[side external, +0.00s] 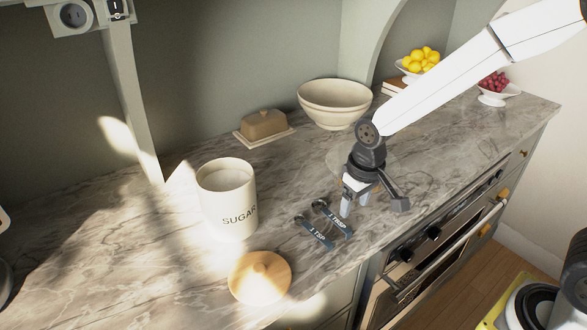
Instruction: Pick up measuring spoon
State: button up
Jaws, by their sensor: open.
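Two dark measuring spoons lie side by side on the marble counter in the side external view. The nearer spoon (316,234) has white lettering that seems to read 1 TSP. The other spoon (334,219) lies just to its right and is marked 1 TBSP. My gripper (354,209) points down just to the right of the spoons, with its pale fingertips low near the counter. Its jaws are open and nothing shows between them. I cannot tell whether a fingertip touches the right spoon.
A white SUGAR canister (228,205) stands left of the spoons, and a round wooden lid (260,277) lies in front of it. A cream bowl (345,103) and a butter dish (264,126) stand behind. The counter's front edge is close, above the oven (440,250).

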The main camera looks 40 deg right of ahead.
jog(key=g, duration=0.1)
send_over(315, 232)
jog(key=shift+f, duration=1.9)
jog(key=shift+s+f, duration=0.1)
jog(key=shift+f, duration=2.45)
grip_shut()
